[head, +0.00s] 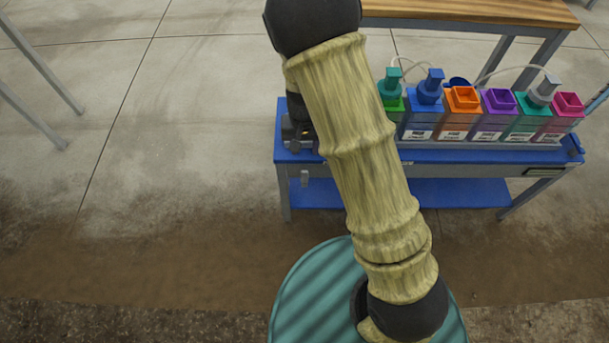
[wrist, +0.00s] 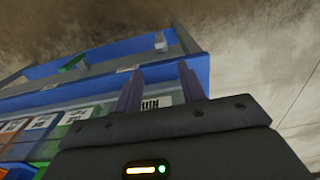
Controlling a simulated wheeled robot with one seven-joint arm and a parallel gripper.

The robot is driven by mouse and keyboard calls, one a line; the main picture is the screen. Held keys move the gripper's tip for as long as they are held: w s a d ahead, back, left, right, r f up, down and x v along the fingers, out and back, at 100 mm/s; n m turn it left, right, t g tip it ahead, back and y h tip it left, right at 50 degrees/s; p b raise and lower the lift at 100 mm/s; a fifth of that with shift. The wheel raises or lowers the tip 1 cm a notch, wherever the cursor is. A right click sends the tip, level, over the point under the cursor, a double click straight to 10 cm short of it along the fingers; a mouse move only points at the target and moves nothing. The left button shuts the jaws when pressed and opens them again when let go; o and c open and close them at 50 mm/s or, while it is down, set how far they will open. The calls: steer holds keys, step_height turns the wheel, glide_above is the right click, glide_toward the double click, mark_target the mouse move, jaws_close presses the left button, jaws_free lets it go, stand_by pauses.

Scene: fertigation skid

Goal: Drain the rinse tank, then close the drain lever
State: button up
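I cannot make out the rinse tank in either view; my arm hides part of the blue bench (head: 430,156). A small grey fitting (head: 304,178) hangs at the bench's front left; I cannot tell whether it is the drain lever. My gripper (wrist: 160,88) shows two fingers standing apart with nothing seen held between them. A white label with dark print shows behind the fingers. In the head view, a dark part with a small orange light at the bench's left end seems to be my wrist, mostly behind my arm.
Several coloured containers (head: 462,113) stand in a row on the bench, some with pump-like tops and pale tubes (head: 515,68). A wooden-topped table (head: 470,10) stands behind. A blue lower shelf (head: 450,193) is empty where visible.

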mark_target(304, 171)
step_height(304, 171, down, 15)
steer(key=b, duration=0.4)
steer(key=shift+b, duration=0.3)
jaws_close()
